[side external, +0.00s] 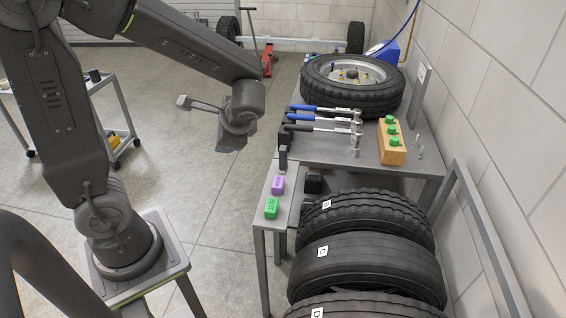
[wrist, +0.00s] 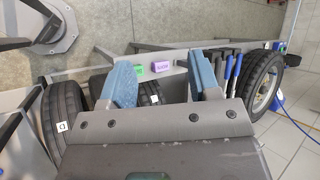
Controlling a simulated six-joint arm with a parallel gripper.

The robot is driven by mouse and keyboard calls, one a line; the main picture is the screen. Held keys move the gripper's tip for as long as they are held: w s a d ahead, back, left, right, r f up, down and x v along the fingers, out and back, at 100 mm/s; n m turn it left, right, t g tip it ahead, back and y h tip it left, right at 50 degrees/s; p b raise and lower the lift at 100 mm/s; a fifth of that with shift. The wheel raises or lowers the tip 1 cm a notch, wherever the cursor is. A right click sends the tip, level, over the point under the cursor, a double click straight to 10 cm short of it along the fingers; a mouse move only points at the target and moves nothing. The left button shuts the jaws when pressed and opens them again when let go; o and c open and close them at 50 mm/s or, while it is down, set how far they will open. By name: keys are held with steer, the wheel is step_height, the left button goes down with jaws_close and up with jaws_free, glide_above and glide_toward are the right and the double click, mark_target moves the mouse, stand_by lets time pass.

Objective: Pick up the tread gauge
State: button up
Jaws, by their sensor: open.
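I cannot tell for sure which thing is the tread gauge. A green block (side external: 271,208) and a purple block (side external: 278,185) with small lettering lie on the narrow grey table arm; the green block (wrist: 139,69) and purple block (wrist: 161,67) also show between my fingers in the wrist view. A small dark upright piece (side external: 283,158) stands just behind the purple block. My gripper (side external: 228,150) hangs in the air left of the table, apart from everything. Its blue-grey fingers (wrist: 160,78) are spread with nothing between them.
Blue-handled tools (side external: 320,110) and a wooden block with green knobs (side external: 392,142) are on the grey table (side external: 375,162). A wheel (side external: 352,85) lies at its back. Several tires (side external: 370,265) stand in front. A wall closes the right side. Open floor (side external: 215,195) lies left of the table.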

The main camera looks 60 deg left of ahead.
steer(key=w+a+f+m+y, duration=0.5)
steer(key=w, duration=0.1)
steer(key=m+t, duration=1.3)
steer(key=m, duration=0.3)
glide_toward(284, 147)
steer(key=shift+h, duration=0.3)
steer(key=x, duration=0.4)
steer(key=f+x, duration=0.1)
steer(key=x, duration=0.1)
steer(key=shift+w, duration=0.1)
steer(key=shift+s+a+x, duration=0.1)
steer(key=shift+x, duration=1.2)
steer(key=shift+s+a+x, duration=0.15)
steer(key=shift+x, duration=1.2)
steer(key=shift+d+r, duration=0.1)
steer(key=shift+c, duration=0.2)
jaws_close()
